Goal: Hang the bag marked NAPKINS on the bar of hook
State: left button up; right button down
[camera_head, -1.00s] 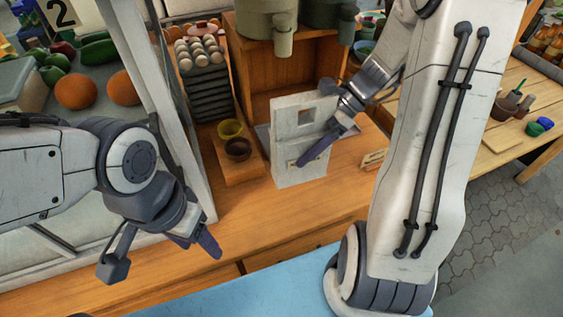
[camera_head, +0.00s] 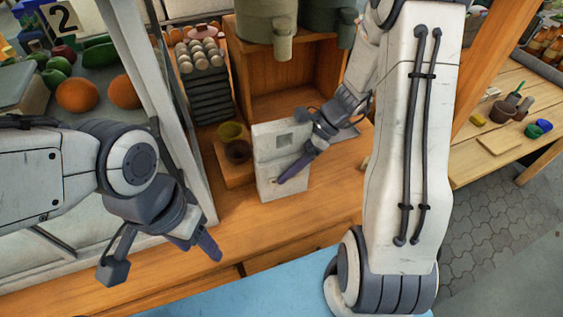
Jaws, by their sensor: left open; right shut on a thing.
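A pale grey-white bag (camera_head: 268,162) with a square cut-out near its top stands upright over the wooden counter, in the middle of the view. My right gripper (camera_head: 296,160) is shut on its right side, with one dark finger across the front. Any NAPKINS marking is too small or covered to read. I cannot tell whether the bag's bottom touches the counter. My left gripper (camera_head: 165,262) is open and empty at the lower left, well apart from the bag. I cannot make out a hook bar in this view.
A yellow bowl (camera_head: 231,131) and a brown bowl (camera_head: 238,151) sit close to the bag's left. Behind are an egg stack (camera_head: 207,95), an open wooden box (camera_head: 290,80) and olive containers (camera_head: 268,22). The front counter (camera_head: 235,228) is clear.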

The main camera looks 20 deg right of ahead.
grip_release()
jog(key=shift+f, duration=0.1)
jog(key=v, duration=1)
jog(key=shift+w+r, duration=0.3)
